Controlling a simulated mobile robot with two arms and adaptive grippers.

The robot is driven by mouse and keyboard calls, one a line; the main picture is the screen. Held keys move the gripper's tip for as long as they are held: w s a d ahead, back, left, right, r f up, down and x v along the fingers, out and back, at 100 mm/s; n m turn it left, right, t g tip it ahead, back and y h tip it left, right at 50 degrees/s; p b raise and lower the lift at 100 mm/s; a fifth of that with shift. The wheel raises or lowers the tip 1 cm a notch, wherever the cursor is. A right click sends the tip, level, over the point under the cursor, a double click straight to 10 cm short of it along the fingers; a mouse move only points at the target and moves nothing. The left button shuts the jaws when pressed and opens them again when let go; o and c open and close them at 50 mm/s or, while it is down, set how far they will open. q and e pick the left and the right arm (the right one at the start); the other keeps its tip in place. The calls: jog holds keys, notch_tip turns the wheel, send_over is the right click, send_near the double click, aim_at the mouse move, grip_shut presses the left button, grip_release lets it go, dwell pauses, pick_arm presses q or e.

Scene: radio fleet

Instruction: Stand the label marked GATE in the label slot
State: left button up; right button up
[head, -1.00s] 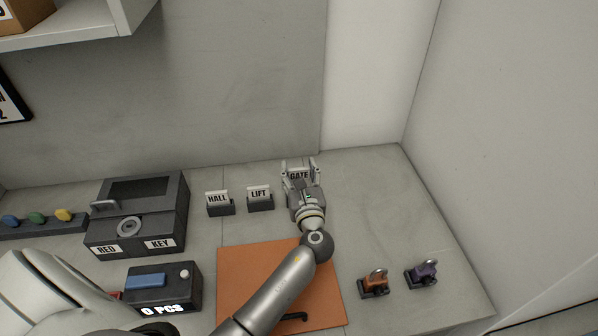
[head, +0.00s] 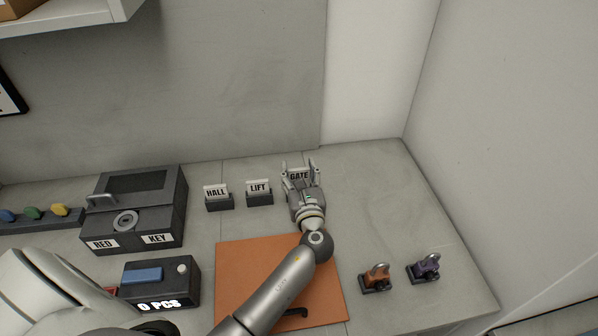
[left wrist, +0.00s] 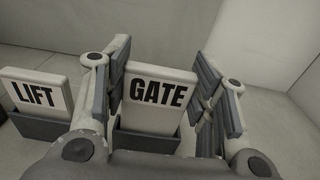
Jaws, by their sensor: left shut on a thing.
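The white label marked GATE (head: 299,176) is upright at the back of the counter, right of the other labels. In the left wrist view the GATE label (left wrist: 158,98) has its lower edge at a dark slot holder (left wrist: 146,143) and looks seated in it, slightly tilted in the picture. My left gripper (head: 300,168) is shut on the GATE label, with one finger on each side of it. In the head view the gripper hides the slot. My right gripper is not in view.
Labels HALL (head: 216,191) and LIFT (head: 259,187) stand in holders to the left. An orange mat (head: 240,270) lies in front. Two small padlock-like pieces, orange (head: 376,279) and purple (head: 425,268), stand at right. A dark box (head: 135,215) is at left. The back right counter is clear.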

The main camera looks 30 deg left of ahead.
pick_arm(q)
jog(key=shift+f+b, duration=0.9)
jog(key=shift+f, duration=0.3)
jog(key=shift+s+f, duration=0.15)
jog(key=shift+f, duration=0.2)
jog(key=shift+d+r, duration=0.1)
jog(key=shift+r+p, duration=0.3)
jog(key=shift+p, duration=0.05)
jog(key=shift+r+p, duration=1.7)
jog(key=shift+r, duration=0.2)
jog(key=shift+p, duration=0.35)
jog(key=shift+f+b, duration=1.65)
jog(key=shift+f, duration=0.4)
jog(key=o, duration=1.1)
